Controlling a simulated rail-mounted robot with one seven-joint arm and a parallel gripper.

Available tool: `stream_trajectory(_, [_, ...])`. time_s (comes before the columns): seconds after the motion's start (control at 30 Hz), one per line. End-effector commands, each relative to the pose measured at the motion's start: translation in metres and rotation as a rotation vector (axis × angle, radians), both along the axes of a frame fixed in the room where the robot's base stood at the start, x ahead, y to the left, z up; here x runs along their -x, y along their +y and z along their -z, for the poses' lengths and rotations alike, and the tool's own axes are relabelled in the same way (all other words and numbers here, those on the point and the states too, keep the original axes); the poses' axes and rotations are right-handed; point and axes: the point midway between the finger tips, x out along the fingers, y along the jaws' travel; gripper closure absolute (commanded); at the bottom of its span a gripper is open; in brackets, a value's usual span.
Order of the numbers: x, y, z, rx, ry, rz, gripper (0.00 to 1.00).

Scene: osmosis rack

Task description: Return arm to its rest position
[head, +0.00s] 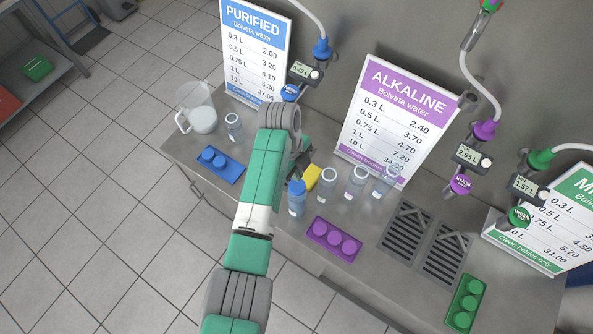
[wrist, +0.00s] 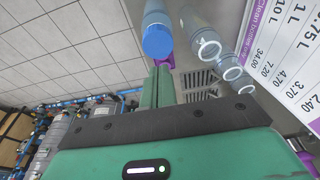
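My arm reaches from the bottom of the head view over the counter (head: 270,215). In that view the arm's end hides most of my gripper. In the wrist view the two green fingers of my gripper (wrist: 162,70) lie side by side with no clear gap, and I see nothing held between them. A bottle with a blue cap (head: 297,187) stands upright on the counter, close to my gripper; it also shows just past the fingertips in the wrist view (wrist: 158,42). I cannot tell how far apart they are.
Several open clear bottles (head: 356,182) stand right of the capped one, beside a yellow block (head: 311,176). Blue (head: 216,165), purple (head: 334,239) and green (head: 465,303) cap trays lie along the counter. A clear jug (head: 200,113) stands at left. Price boards and taps line the back.

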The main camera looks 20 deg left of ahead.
Motion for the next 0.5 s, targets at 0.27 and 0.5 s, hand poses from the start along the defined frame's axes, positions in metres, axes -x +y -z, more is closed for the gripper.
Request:
stream_trajectory(0.27, [0.0000, 0.0001, -0.0171, 0.000, 0.000, 0.000, 1.00])
stream_trajectory(0.5, [-0.0001, 0.0000, -0.0161, 0.000, 0.000, 0.000, 1.00])
